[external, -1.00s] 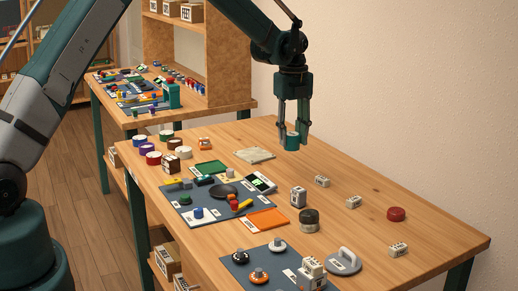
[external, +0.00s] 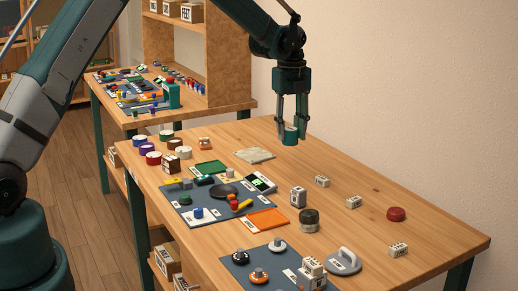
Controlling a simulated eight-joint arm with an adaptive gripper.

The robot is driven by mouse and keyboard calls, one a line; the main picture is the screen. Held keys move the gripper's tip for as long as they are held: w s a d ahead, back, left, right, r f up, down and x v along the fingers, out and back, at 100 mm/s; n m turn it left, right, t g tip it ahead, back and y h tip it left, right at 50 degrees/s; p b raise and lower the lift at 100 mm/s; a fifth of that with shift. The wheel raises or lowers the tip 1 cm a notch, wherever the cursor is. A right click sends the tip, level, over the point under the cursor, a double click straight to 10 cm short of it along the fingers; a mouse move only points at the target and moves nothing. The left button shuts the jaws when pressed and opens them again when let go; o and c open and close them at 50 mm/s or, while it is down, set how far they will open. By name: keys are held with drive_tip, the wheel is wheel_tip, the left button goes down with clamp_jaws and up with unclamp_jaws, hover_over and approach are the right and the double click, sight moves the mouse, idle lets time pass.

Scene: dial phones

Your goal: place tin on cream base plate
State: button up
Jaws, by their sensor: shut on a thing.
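My gripper (external: 291,122) points down, shut on a small teal tin (external: 290,138) with a paler top. The tin looks upright between the fingertips and seems to be above the wooden table; the exact gap under it is hard to tell. The cream base plate (external: 255,155) is a thin pale square lying on the table toward the back. It is to the left of and a little lower in the picture than the tin, apart from it. Nothing is seen on the plate.
A green tray (external: 211,168), a grey mat with several small parts, and an orange tray (external: 268,220) lie nearer the front left. A dark round tin (external: 308,220), labelled blocks and a red disc (external: 396,214) stand to the right. The table around the cream plate is mostly clear.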

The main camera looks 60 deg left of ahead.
drive_tip(key=r+m+b, duration=0.1)
drive_tip(key=m, duration=0.1)
hover_over(254, 154)
drive_tip(key=shift+r, duration=0.1)
drive_tip(key=shift+f+b, duration=0.3)
drive_tip(key=shift+f, duration=2.85)
drive_tip(key=shift+f, duration=1.85)
drive_tip(key=shift+f, duration=0.2)
drive_tip(key=o, duration=0.9)
